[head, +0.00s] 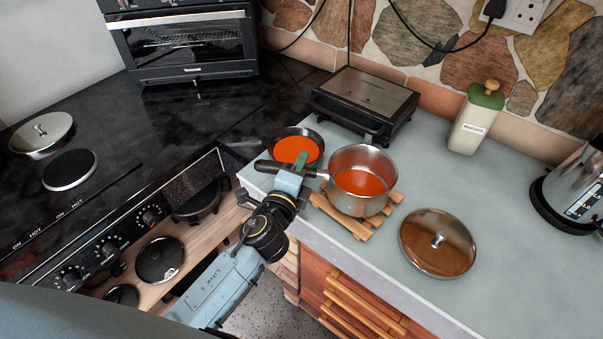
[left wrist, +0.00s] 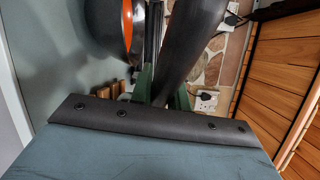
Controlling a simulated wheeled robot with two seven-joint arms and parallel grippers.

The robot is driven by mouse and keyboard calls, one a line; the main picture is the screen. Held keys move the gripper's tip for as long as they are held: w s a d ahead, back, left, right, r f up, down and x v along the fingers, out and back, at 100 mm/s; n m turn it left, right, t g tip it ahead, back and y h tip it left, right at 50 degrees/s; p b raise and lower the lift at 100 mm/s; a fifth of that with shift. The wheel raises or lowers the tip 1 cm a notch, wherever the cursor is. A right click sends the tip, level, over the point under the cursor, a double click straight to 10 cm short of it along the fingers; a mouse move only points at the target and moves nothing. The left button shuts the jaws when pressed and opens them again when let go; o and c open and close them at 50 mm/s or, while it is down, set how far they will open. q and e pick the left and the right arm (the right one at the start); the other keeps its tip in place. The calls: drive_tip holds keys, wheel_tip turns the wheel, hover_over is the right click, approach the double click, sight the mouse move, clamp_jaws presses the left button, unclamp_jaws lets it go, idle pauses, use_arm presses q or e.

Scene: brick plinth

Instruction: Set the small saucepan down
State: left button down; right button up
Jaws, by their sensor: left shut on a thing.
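The small steel saucepan (head: 378,160), with orange-red liquid inside, is upright at the slatted wooden trivet (head: 345,217) near the counter's front edge. I cannot tell whether its base touches the slats. Its dark handle (head: 264,166) points left. My left gripper (head: 300,164) is shut on that handle; in the left wrist view its green fingers (left wrist: 163,92) lie on both sides of the dark handle (left wrist: 192,45). Part of the trivet is hidden under the pan. My right gripper is not in view.
A dark pan (head: 297,146) with orange-red contents is close behind the handle. A lid (head: 437,245) lies right of the trivet. A black grill (head: 365,103), a canister (head: 476,122) and a kettle (head: 570,190) stand farther back. The stove (head: 130,240) is left. Counter between lid and canister is clear.

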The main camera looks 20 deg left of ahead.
use_arm(q)
drive_tip(key=shift+f, duration=0.65)
drive_tip(key=shift+r, duration=0.1)
drive_tip(key=c, duration=1.8)
unclamp_jaws()
drive_tip(key=shift+f, duration=0.25)
drive_tip(key=o, duration=0.5)
drive_tip(key=shift+c, duration=0.2)
drive_tip(key=shift+r, duration=0.2)
